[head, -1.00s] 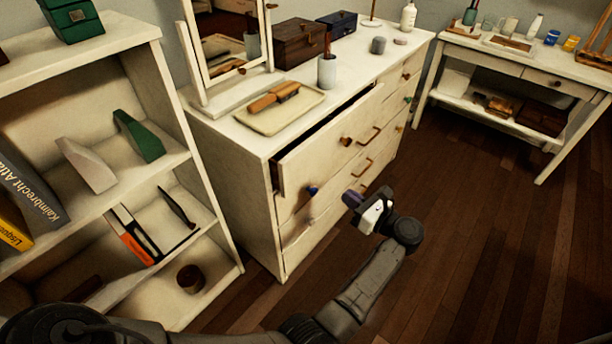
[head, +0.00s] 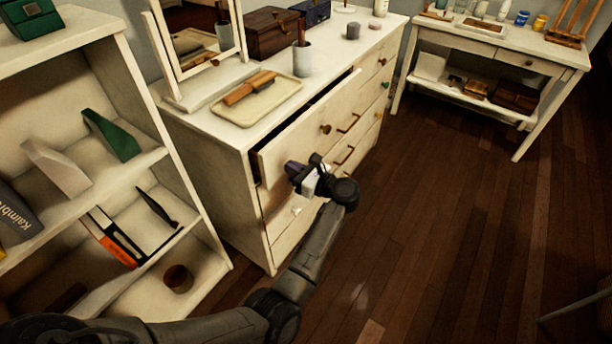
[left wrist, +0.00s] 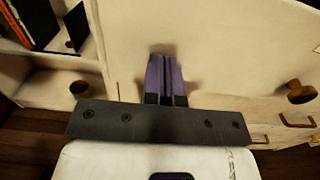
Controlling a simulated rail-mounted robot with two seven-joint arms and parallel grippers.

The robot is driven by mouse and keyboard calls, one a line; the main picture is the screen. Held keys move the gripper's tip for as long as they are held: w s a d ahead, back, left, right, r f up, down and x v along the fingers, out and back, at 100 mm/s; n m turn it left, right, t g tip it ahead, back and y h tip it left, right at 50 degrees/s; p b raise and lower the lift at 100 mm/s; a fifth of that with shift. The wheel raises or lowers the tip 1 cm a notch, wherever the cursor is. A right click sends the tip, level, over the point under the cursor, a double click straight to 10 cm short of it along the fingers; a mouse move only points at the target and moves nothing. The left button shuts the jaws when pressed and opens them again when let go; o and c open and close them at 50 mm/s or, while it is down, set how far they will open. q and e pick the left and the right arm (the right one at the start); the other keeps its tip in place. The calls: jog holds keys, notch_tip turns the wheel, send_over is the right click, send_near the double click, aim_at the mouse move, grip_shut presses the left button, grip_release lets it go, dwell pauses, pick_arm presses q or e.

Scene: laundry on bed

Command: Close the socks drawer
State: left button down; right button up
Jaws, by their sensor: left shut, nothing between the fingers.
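The open drawer (head: 292,139) is the top one on the near side of the white dresser (head: 204,156). Its front stands out from the dresser body, with a dark gap behind its top edge. A brown knob (head: 326,129) is on its right part. My left gripper (head: 290,168) is in front of the left part of the drawer front. In the left wrist view, its purple fingers (left wrist: 163,62) are together and empty, pointing at the pale drawer front (left wrist: 220,60). The tips are very close to it; I cannot tell whether they touch. My right gripper is out of view.
A white shelf unit (head: 182,185) with books stands left of the dresser. A tray (head: 257,101), a cup (head: 302,60) and a mirror stand on the dresser top. A white side table (head: 500,50) is at the back right. The wooden floor (head: 450,200) is clear.

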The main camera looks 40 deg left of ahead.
aim_at(280, 163)
pick_arm(q)
jog(key=shift+s+a, duration=0.15)
jog(key=shift+a, duration=0.8)
jog(key=a+b, duration=0.1)
jog(key=a, duration=0.2)
jog(key=a+b, duration=0.1)
jog(key=a, duration=0.1)
jog(key=shift+s+f+b, duration=0.1)
jog(key=shift+s+b, duration=0.25)
jog(key=shift+s, duration=0.1)
jog(key=shift+d, duration=0.1)
